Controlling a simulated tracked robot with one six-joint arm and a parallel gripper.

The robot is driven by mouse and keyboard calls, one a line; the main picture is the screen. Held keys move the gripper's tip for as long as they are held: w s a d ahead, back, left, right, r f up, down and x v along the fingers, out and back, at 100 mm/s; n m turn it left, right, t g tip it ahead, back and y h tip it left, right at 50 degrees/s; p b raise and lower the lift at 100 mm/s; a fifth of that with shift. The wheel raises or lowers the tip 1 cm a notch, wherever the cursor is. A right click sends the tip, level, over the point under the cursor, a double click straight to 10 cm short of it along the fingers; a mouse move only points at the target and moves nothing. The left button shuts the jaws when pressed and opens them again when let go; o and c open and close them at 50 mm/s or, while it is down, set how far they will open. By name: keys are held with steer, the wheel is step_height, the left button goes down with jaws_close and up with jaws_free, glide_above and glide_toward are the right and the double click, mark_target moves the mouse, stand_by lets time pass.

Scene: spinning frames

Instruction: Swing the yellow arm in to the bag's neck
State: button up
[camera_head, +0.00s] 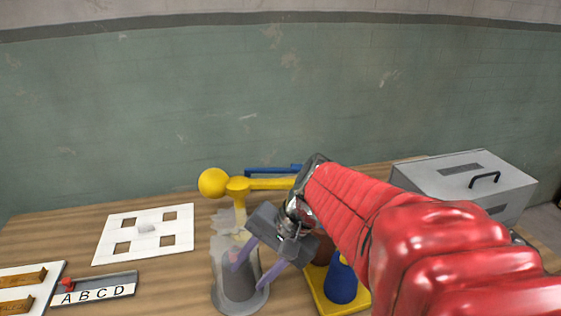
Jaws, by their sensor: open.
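The yellow arm (265,184) lies roughly level at the back of the table. It has a yellow ball (213,183) at its left end and a short upright hub beside it; its right end runs behind my wrist. What looks like a pale, see-through bag (222,252) stands below the hub, around or in front of a dark grey cylinder on a round base. Its neck is hard to make out. My gripper (250,277) points down and left in front of the bag, its purple fingers apart. I cannot tell whether they touch it.
A blue bar (268,170) lies behind the yellow arm. A yellow tray (323,299) with a blue cone (342,282) is right of my gripper. A grey metal box (465,180) stands far right. A white board (145,252) with square holes and a lettered strip (95,292) lie left.

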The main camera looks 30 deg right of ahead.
steer(key=w+d+m+t+y, duration=0.2)
steer(key=w+d+m+t, duration=0.3)
steer(key=d, duration=0.4)
steer(key=w+d+m+t+y, duration=0.2)
steer(key=w+d+m, duration=0.2)
steer(key=d+m, duration=0.4)
steer(key=s+d+m+t+h, duration=0.3)
steer(key=d+m+t, duration=0.4)
steer(key=d, duration=1.4)
steer(key=m+h, duration=0.1)
steer(key=m, duration=0.1)
steer(key=shift+d+r+m+h, duration=0.15)
steer(key=shift+m+h, duration=0.15)
steer(key=shift+m, duration=0.1)
steer(key=x, duration=1.3)
steer(key=shift+w+r, duration=0.15)
steer(key=shift+w, duration=0.25)
steer(key=shift+c, duration=0.6)
